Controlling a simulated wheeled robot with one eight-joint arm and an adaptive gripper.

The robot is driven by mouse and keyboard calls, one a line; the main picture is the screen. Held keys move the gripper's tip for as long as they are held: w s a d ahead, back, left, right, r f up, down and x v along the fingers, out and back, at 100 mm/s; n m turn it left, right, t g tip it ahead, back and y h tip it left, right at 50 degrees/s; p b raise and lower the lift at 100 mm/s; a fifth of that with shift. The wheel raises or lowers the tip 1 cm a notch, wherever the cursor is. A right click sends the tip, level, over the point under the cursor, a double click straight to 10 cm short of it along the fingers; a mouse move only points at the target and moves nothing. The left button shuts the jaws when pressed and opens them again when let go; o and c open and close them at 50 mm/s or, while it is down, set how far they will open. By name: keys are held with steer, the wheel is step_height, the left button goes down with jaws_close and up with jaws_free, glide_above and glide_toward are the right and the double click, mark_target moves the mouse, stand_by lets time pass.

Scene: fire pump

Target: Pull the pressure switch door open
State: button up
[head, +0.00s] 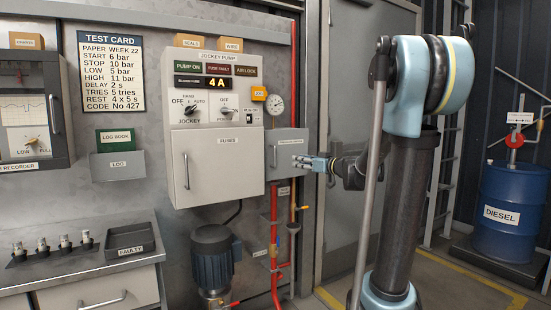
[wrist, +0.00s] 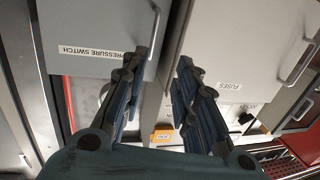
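The pressure switch door (head: 288,145) is a small grey door right of the jockey pump cabinet in the head view. It looks shut. Its upright bar handle (head: 275,156) is near its left edge. In the wrist view the door (wrist: 88,25) carries the PRESSURE SWITCH label, and its handle (wrist: 154,24) shows at the top, close to the left fingertip. My gripper (head: 297,162) is in front of the door, right of the handle in the head view. In the wrist view the gripper (wrist: 163,65) is open, its fingers apart with nothing between them. I cannot tell whether a finger touches the handle.
The FUSES door (head: 222,165) with its own handle is just left. Red pipes (head: 274,240) run below. A blue diesel drum (head: 513,215) stands far right.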

mark_target(275, 164)
steer(key=shift+t, duration=0.3)
steer(key=x, duration=1.8)
steer(key=shift+w+d+r, duration=0.3)
steer(key=shift+w+r, duration=0.05)
